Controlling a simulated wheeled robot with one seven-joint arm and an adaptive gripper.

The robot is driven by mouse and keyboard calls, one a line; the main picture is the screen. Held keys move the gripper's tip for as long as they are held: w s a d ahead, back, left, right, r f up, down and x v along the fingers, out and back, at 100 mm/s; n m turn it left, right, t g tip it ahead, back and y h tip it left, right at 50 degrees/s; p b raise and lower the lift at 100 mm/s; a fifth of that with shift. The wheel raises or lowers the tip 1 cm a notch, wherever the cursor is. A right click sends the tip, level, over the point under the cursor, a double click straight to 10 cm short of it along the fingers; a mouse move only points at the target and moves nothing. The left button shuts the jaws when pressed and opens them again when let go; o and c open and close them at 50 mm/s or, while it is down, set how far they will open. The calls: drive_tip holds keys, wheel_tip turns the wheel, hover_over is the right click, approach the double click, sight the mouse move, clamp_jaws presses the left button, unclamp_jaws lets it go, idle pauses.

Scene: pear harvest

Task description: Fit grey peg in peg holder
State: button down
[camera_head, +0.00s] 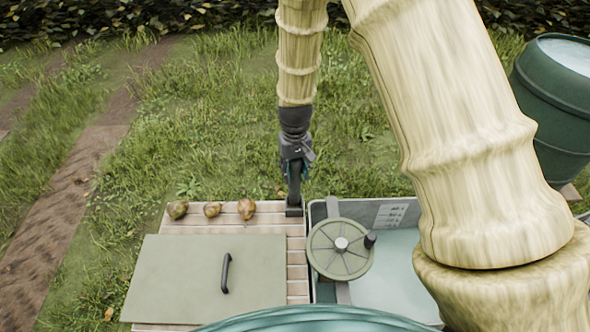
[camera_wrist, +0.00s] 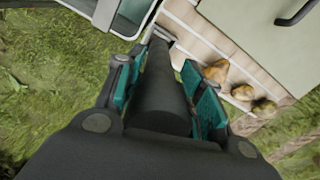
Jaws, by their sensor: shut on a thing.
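My gripper (camera_head: 295,166) points down above the right edge of the wooden slatted table. In the wrist view its teal-padded fingers (camera_wrist: 163,105) are shut on the dark grey peg (camera_wrist: 160,85), which runs between them. In the head view the peg (camera_head: 294,186) looks upright, its lower end at a small dark block (camera_head: 294,212) on the table edge, which looks like the peg holder. A grey metal edge (camera_wrist: 163,35) shows by the peg's far end in the wrist view. I cannot tell whether the peg's tip is inside the holder or just over it.
Several pears (camera_head: 213,210) lie in a row left of the peg. A flat grey-green lid (camera_head: 190,275) with a black handle covers the table front. A handwheel (camera_head: 340,249) and a grey bin (camera_head: 398,203) stand to the right. A green barrel (camera_head: 560,110) is farther right.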

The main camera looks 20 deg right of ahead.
sight(295, 180)
drive_tip(key=shift+f+b, duration=0.9)
drive_tip(key=shift+f, duration=1.4)
idle(0.9)
drive_tip(key=shift+c, duration=1.6)
unclamp_jaws()
drive_tip(key=shift+r, duration=0.1)
drive_tip(key=shift+r+p, duration=2)
drive_tip(key=shift+r, duration=0.95)
